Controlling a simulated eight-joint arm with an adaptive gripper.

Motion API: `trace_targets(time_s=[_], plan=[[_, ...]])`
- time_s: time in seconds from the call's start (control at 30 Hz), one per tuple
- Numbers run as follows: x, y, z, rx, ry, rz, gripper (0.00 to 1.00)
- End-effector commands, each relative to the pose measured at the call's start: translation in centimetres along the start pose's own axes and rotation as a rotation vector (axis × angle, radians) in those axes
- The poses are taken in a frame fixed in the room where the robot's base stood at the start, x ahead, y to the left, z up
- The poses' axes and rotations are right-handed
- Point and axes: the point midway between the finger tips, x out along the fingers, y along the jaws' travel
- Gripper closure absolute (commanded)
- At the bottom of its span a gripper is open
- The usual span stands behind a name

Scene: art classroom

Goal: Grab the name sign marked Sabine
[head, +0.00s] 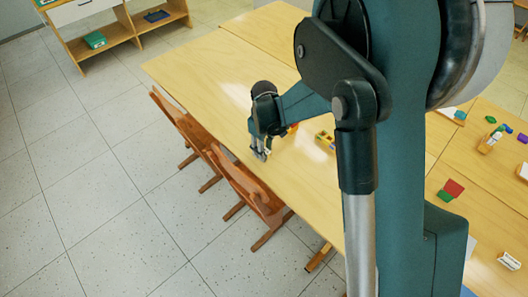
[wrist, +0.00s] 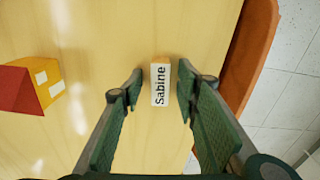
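The name sign marked Sabine (wrist: 160,85) is a small white block with dark lettering and a wooden end. It rests on the wooden table (wrist: 85,110), near the table's edge. In the wrist view my gripper (wrist: 159,82) is open, with one finger on each side of the sign and a gap to both. I cannot tell how far above the table the fingertips are. In the head view my gripper (head: 261,151) is low at the table's chair-side edge; the sign is hard to make out there.
A toy house with a red roof and yellow walls (wrist: 32,87) stands left of the sign. Wooden chairs (head: 247,190) are close against the table edge. Small toy blocks (head: 325,138) lie farther along the table. The table's far left part is clear.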

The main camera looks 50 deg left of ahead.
Motion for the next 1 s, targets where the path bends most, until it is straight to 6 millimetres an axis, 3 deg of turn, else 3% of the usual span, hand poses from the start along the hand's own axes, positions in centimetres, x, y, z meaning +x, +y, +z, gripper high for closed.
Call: trace_targets(time_s=[0.23, 0.43, 0.8, 1.0], plan=[[0.0, 0.0, 0.0, 0.000, 0.000, 0.000, 0.68], [0.0, 0.0, 0.0, 0.000, 0.000, 0.000, 0.94], [-0.1, 0.0, 0.0, 0.000, 0.000, 0.000, 0.94], [-1.2, 0.0, 0.0, 0.000, 0.000, 0.000, 0.94]])
